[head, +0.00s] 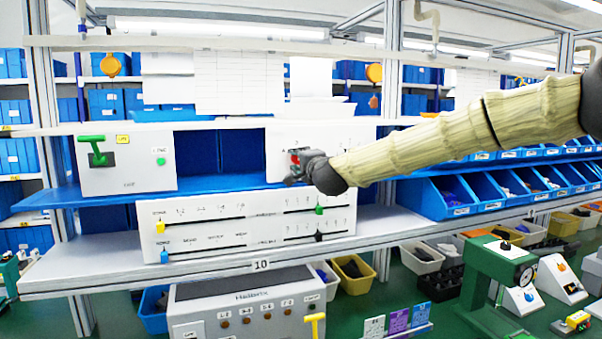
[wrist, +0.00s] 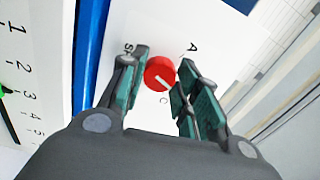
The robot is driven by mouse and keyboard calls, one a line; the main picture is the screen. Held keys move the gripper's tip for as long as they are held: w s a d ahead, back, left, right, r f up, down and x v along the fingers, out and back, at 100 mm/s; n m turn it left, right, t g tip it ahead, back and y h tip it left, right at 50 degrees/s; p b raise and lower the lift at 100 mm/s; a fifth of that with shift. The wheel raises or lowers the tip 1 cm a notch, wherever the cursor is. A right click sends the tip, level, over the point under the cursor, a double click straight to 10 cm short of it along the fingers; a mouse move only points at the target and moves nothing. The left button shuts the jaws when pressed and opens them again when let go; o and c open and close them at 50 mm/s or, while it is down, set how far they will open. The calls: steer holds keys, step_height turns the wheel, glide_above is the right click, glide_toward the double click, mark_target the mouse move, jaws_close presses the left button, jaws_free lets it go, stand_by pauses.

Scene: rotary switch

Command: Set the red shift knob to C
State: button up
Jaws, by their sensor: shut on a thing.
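The red shift knob (wrist: 158,72) is round and sits on a white panel (head: 358,141). In the head view a small patch of the red knob (head: 295,159) shows at my gripper (head: 293,170). In the wrist view the green-padded fingers of my gripper (wrist: 161,74) stand on either side of the knob and are shut on it. A white line on the knob slants toward its lower edge, on the side of the printed C (wrist: 162,101). I cannot tell whether it lines up exactly with C. An A (wrist: 193,47) is printed at the upper right. Another label at upper left is partly hidden.
A white box with a green lever (head: 97,152) stands at left on the blue shelf (head: 60,197). Below is a white slider panel (head: 245,219) with coloured handles. Blue bins (head: 447,197) stand at right. My arm reaches in from the right.

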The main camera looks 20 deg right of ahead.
steer(key=shift+f+m+b, duration=0.1)
steer(key=shift+m+b, duration=3.1)
steer(key=shift+m, duration=0.4)
steer(key=o, duration=1)
steer(key=s, duration=1.2)
steer(key=shift+d, duration=0.3)
